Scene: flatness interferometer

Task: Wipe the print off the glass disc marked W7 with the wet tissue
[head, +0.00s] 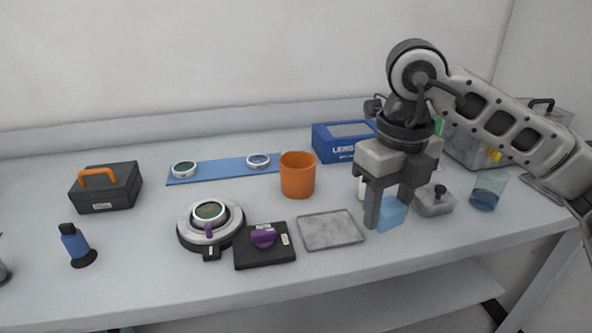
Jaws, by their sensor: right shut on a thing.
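My right gripper (388,213) points down over the right half of the table, its fingers around a light blue piece (393,216) that looks like the tissue. Whether it is wet cannot be told. A round glass disc in a pale ring (209,211) sits on a round grey stand at the centre left. Two more ringed discs, one at the left (184,169) and one at the right (258,160), lie on a blue strip (222,168). I cannot read a W7 mark or make out a print on any disc. My left gripper is not in view.
An orange cup (298,175), a blue lens box (342,143), a grey tray (331,231) and a black block with a purple knob (264,257) stand mid-table. A lidded clear dish (434,203) and a glass of blue liquid (487,190) stand right of the gripper.

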